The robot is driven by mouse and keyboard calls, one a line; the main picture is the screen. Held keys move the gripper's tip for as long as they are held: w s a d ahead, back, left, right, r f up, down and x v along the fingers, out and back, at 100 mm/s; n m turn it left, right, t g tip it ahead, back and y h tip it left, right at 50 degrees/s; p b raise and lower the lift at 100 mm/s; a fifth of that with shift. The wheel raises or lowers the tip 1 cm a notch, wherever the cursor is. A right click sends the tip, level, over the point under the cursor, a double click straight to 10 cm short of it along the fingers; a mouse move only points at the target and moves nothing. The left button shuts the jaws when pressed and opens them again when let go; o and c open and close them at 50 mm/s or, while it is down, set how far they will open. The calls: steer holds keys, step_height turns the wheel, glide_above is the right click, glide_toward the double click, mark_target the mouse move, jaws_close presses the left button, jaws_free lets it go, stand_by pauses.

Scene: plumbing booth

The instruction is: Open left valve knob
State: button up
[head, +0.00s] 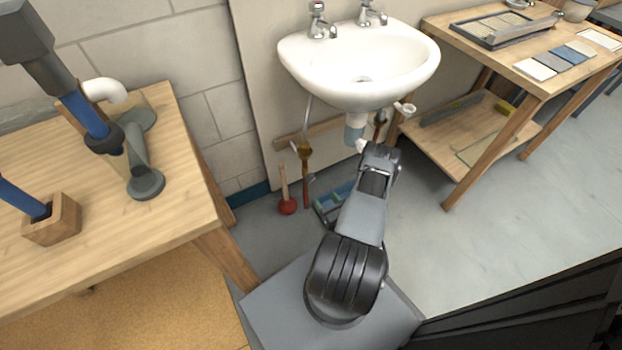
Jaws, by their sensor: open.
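A white washbasin (350,75) hangs on the wall with two chrome taps above it. Below its left side, a thin supply hose runs down to the left valve (303,150), a small brass-coloured fitting on a copper-coloured pipe. Its knob is too small to tell its turn. The right valve (381,118) shows partly below the basin's right side. My gripper (380,152) is at the far end of my arm, under the basin, to the right of the left valve and apart from it in the picture. Its fingers are mostly hidden by the arm; it seems empty.
A red plunger (287,204) and a blue-green tool tray (335,198) are on the floor below the left valve. A wooden bench (180,220) with pipe parts stands left, a wooden shelf table (540,85) right. The grey floor (440,245) right of my arm is clear.

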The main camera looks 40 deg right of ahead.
mark_target(312, 181)
steer(key=w+b, duration=0.1)
steer(key=w, duration=0.3)
steer(key=w+d, duration=0.1)
steer(key=w, duration=0.3)
steer(key=w+b, duration=0.1)
steer(key=w, duration=0.2)
steer(key=shift+w+d+b, duration=0.3)
steer(key=shift+w, duration=0.1)
steer(key=c, duration=0.9)
